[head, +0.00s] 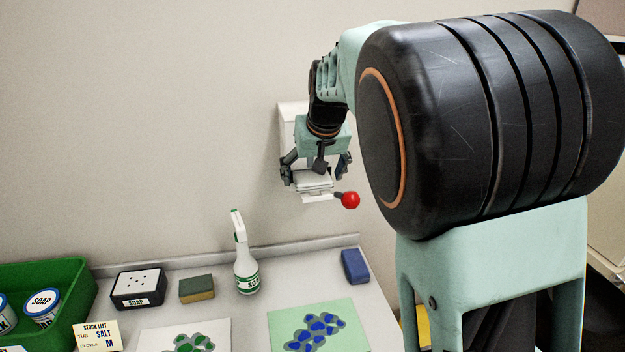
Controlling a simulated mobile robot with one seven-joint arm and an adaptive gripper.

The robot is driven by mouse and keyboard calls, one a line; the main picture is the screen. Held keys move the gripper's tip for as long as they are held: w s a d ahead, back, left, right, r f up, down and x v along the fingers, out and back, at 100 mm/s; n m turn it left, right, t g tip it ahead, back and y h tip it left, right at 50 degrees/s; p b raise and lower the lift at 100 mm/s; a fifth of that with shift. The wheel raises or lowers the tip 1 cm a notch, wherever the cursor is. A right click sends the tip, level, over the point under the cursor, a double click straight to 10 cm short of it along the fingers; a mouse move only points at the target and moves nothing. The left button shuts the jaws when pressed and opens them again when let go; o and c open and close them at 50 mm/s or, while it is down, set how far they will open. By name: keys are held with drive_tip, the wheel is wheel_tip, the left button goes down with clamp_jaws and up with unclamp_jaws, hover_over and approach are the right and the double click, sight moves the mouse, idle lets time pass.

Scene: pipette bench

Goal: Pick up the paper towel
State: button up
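A white dispenser (291,116) is fixed to the back wall above the bench, with a lever ending in a red knob (350,200) at its lower right. A small white piece, which looks like the paper towel (318,198), shows at the dispenser's lower edge. My gripper (316,179) is in front of the dispenser, its two dark fingers spread to either side of the white lower part. It looks open. My gripper and wrist hide much of the dispenser, and I cannot tell whether the fingers touch anything.
On the bench stand a spray bottle (246,273), a sponge (197,289), a black soap box (138,289) and a blue block (355,267). A green crate (75,322) holds tins at left. Two stained mats lie in front; one is green (357,338).

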drive_tip(key=c, duration=0.8)
drive_tip(key=shift+r, duration=0.1)
